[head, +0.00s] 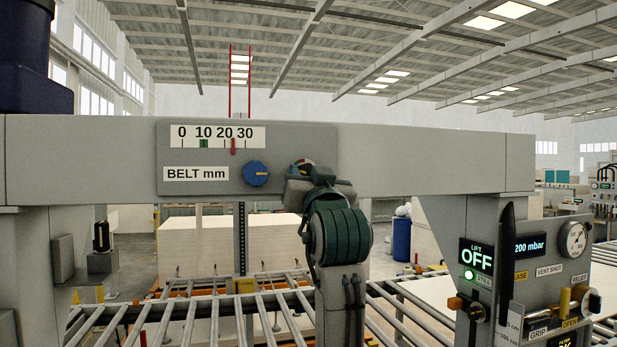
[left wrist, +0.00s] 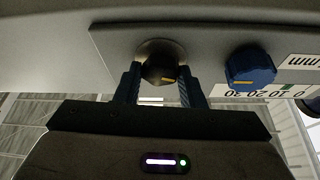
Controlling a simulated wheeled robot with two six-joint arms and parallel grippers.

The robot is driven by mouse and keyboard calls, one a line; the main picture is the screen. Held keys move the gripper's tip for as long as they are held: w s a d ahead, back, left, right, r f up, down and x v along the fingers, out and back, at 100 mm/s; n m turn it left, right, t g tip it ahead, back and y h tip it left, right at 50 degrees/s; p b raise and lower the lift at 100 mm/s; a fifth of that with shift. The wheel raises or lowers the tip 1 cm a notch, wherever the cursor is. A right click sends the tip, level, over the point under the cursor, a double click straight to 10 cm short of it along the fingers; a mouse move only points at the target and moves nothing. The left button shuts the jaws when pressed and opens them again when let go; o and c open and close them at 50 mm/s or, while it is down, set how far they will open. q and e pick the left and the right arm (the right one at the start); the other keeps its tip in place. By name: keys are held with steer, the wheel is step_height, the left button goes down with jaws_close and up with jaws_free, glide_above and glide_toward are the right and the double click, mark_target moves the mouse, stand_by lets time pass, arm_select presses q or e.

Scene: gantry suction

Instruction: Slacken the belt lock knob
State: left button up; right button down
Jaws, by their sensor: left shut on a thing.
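The lock knob (left wrist: 158,68) is dark with a yellow mark, on the grey BELT mm plate (head: 290,140). In the left wrist view the two blue fingers of my left gripper (left wrist: 160,82) stand on either side of it, shut on it. In the head view my left gripper (head: 305,178) and wrist hide most of the knob. A blue knob (head: 256,174) with an orange mark sits left of it; it also shows in the left wrist view (left wrist: 250,68). My right gripper is not in view.
The belt scale (head: 217,137) has a green mark at 10 and a red pointer (head: 233,146) between 20 and 30. A control panel (head: 545,260) with a lit OFF display (head: 479,257) stands at right. Rollers (head: 190,315) run below the beam.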

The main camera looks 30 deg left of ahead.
arm_select(q)
steer(key=n+g+y+b, duration=0.1)
steer(key=n+b, duration=0.1)
steer(key=n, duration=0.1)
steer(key=n+g+b, duration=0.1)
steer(key=n+b, duration=0.2)
steer(key=n+g+y+b, duration=0.1)
steer(key=n+g+b, duration=0.1)
steer(key=n, duration=0.2)
steer(key=shift+w+d+y+b, duration=0.1)
steer(key=shift+y+b, duration=0.2)
steer(key=shift+b, duration=0.1)
steer(key=o, duration=1)
steer(key=b+v, duration=0.6)
steer(key=v, duration=0.4)
steer(key=shift+d+f, duration=0.1)
steer(key=shift+d, duration=0.25)
